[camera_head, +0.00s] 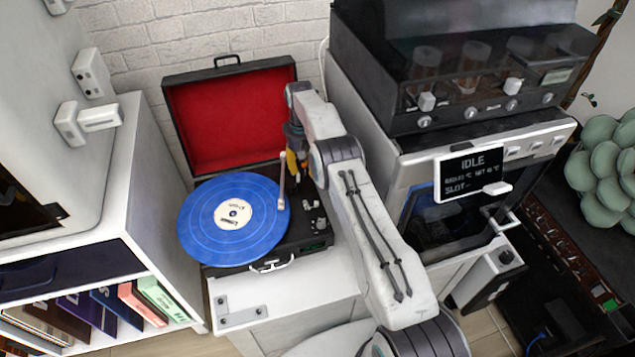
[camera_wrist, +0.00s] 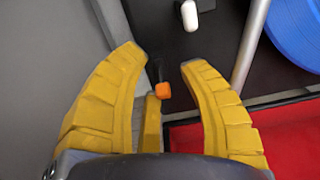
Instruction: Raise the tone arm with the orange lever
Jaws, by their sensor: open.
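The record player (camera_head: 310,235) stands open with a blue record (camera_head: 190,228) on its platter. The pale tone arm (camera_head: 282,185) lies along the record's right side; I cannot tell whether its needle touches the record. It shows as a grey rod in the wrist view (camera_wrist: 249,50). The orange lever tip (camera_wrist: 163,90) is between my spread yellow fingers, nearer the left one, with no clear contact. My gripper (camera_wrist: 160,58) is open and points down over the player's rear right. In the head view my arm and fingers hide the lever.
The lid (camera_head: 230,120) with red lining stands up behind the record. A white knob (camera_wrist: 189,15) sits just beyond my fingertips. A machine with an IDLE screen (camera_head: 470,168) stands close on the right. A shelf with record sleeves (camera_head: 100,310) is at left.

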